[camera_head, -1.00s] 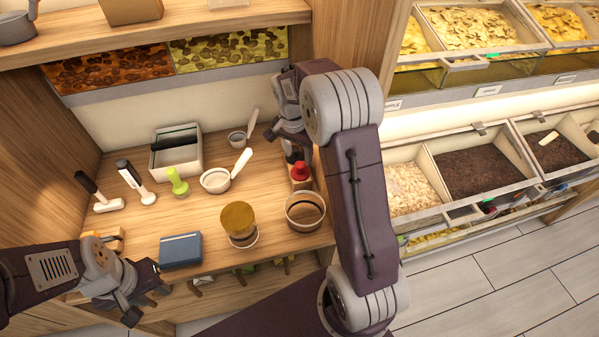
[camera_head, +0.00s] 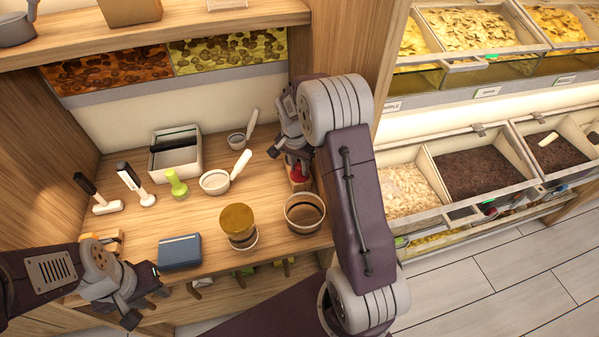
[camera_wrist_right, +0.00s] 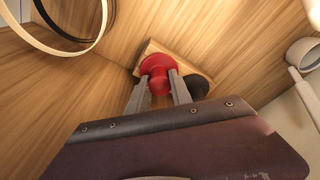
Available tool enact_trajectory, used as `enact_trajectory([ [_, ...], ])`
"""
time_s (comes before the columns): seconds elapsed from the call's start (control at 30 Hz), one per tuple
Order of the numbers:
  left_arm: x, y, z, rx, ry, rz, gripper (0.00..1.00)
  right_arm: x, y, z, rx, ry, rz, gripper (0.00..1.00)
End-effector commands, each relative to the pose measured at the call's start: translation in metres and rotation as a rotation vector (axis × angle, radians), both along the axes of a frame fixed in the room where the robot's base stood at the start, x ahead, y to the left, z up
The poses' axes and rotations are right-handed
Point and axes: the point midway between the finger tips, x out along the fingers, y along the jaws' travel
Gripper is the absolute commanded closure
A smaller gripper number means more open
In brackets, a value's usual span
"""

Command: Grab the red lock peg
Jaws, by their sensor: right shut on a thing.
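The red lock peg (camera_wrist_right: 159,72) stands in a small wooden block (camera_wrist_right: 189,68) on the counter. In the right wrist view my right gripper (camera_wrist_right: 160,92) has its two fingers on either side of the peg's knob, shut on it. In the head view the peg (camera_head: 298,172) is partly hidden under my right gripper (camera_head: 292,158). A black round piece (camera_wrist_right: 196,87) sits beside the peg on the block. My left gripper (camera_head: 148,292) is low at the left, near the counter's front edge; its fingers are too unclear to tell their opening.
A round wooden-rimmed container (camera_head: 305,212) stands just in front of the block. A jar with a brown lid (camera_head: 238,221), a blue box (camera_head: 180,252), a white pan (camera_head: 215,182), a green stamp (camera_head: 176,184) and a grey bin (camera_head: 176,155) occupy the counter.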

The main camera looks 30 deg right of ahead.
Motion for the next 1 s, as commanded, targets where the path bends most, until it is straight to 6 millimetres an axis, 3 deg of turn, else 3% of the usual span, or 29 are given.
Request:
enact_trajectory([
  [0.27, 0.0, 0.0, -0.001, 0.0, 0.0, 0.0, 0.64, 0.001, 0.004, 0.006, -0.001, -0.003, 0.001, 1.0],
  [0.67, 0.0, 0.0, 0.006, 0.0, 0.0, 0.0, 0.64, 0.002, 0.004, 0.073, 0.0, -0.005, 0.0, 1.0],
  [0.87, 0.0, 0.0, 0.001, 0.0, 0.0, 0.0, 0.64, 0.007, 0.048, 0.069, 0.0, -0.001, 0.007, 1.0],
  [1.0, 0.0, 0.0, -0.002, 0.0, 0.0, 0.0, 0.64, 0.013, 0.091, 0.069, -0.001, -0.001, 0.009, 1.0],
])
